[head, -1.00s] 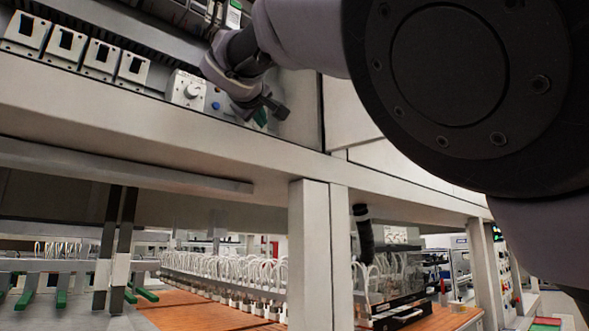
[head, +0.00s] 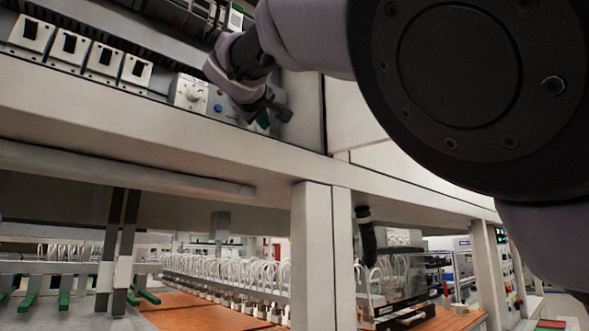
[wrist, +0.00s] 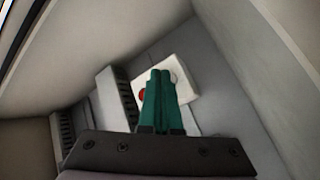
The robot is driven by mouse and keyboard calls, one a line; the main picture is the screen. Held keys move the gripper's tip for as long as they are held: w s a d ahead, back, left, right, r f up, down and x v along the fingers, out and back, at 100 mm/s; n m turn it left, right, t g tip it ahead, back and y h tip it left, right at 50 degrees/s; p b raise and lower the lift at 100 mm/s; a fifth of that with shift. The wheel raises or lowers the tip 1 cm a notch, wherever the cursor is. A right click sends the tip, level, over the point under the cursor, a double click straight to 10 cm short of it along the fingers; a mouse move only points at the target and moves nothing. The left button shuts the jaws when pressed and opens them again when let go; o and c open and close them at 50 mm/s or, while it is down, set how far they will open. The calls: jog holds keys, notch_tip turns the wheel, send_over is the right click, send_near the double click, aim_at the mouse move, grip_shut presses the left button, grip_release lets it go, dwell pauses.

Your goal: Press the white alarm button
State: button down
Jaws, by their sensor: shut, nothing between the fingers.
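My gripper (wrist: 158,78) is shut and empty, its two green fingers together in the wrist view. The fingertips lie over a white box (wrist: 185,84) and hide part of it. A pale round shape (wrist: 174,76), which looks like the white button, shows just right of the fingertips. A red button (wrist: 142,96) shows at their left. I cannot tell whether the fingers touch the box. In the head view my gripper (head: 263,119) is at the shelf, right of a blue button (head: 218,107); the white button cannot be made out there.
A white box with a round knob (head: 191,94) stands left of my gripper. Several white switch units (head: 103,61) line the shelf further left. The shelf's front beam (head: 150,123) runs just below my gripper. A grey wall (wrist: 230,60) rises close beside the box.

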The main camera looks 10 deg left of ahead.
jog(key=shift+s+d, duration=0.3)
jog(key=shift+s+d, duration=0.8)
jog(key=shift+d, duration=0.2)
jog(key=shift+s+d, duration=0.8)
jog(key=shift+d, duration=0.15)
